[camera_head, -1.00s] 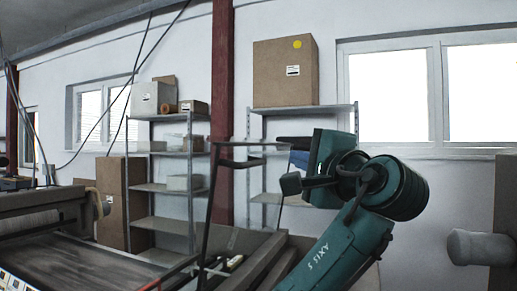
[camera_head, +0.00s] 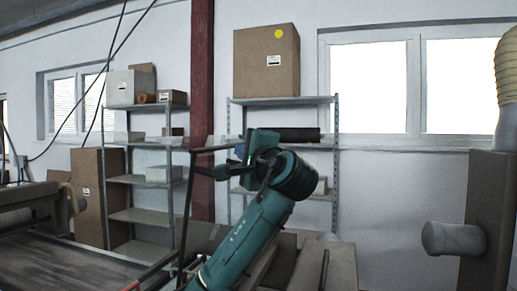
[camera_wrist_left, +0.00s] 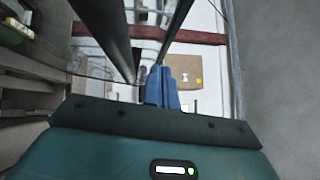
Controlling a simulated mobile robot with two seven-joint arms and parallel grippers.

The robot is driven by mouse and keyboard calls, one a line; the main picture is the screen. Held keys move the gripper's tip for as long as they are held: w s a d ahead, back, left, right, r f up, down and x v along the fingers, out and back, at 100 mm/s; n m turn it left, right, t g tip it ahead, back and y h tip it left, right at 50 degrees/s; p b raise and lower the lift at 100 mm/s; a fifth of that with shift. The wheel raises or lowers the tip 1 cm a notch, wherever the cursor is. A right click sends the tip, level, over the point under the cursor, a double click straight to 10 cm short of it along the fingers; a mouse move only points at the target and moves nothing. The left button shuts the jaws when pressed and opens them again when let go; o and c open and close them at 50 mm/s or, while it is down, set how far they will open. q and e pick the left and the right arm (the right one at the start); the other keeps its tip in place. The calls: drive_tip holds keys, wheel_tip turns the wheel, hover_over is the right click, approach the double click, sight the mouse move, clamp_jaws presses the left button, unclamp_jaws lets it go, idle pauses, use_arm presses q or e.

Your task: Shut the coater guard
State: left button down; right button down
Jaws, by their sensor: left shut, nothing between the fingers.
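The coater guard (camera_head: 187,215), a clear panel in a dark frame, stands raised and near upright at the right end of the coater in the head view. Its top bar reaches right towards my teal left arm. My left gripper (camera_head: 240,152) is at the end of that arm, close to the top bar; the arm partly hides it, and I cannot tell if they touch. In the left wrist view its blue fingers (camera_wrist_left: 162,88) are shut and empty, with dark bars, likely the guard frame, running close by. My right gripper is not in view.
The coater bed (camera_head: 70,262) lies at the lower left. Shelves (camera_head: 137,180) with boxes stand along the back wall. A brown cabinet with a grey round stub (camera_head: 452,238) stands at the right. Open floor space cannot be judged.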

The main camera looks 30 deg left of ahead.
use_arm(q)
drive_tip(key=shift+s+a+r, duration=0.15)
drive_tip(key=shift+s+a, duration=0.05)
drive_tip(key=shift+a, duration=0.4)
drive_tip(key=shift+a, duration=0.1)
